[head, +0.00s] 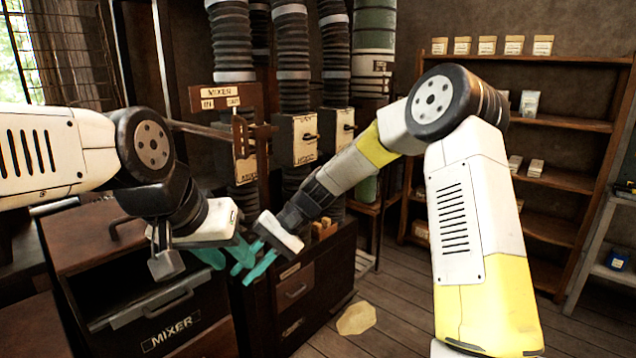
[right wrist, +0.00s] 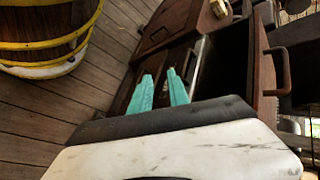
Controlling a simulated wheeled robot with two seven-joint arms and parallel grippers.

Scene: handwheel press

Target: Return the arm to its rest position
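My right arm comes in from the right and reaches across to the middle of the head view. Its gripper (head: 253,264) has teal fingers angled down and left, over the front edge of the dark cabinet. In the right wrist view the two fingers (right wrist: 160,92) stand apart with nothing between them, in front of an open drawer or compartment. My left arm comes in from the left. Its gripper (head: 213,256) hangs above the right side of the mixer cabinet (head: 206,308), close to the right gripper. Its teal fingers partly overlap the other's in the picture, so its opening is unclear.
The mixer cabinet has an open dark compartment and handle. A second dark cabinet (head: 296,290) stands right of it. Ribbed pipes (head: 292,50) with labelled boxes rise behind. Wooden shelves (head: 565,123) stand at the right. A yellow-banded barrel (right wrist: 45,38) stands on open floor.

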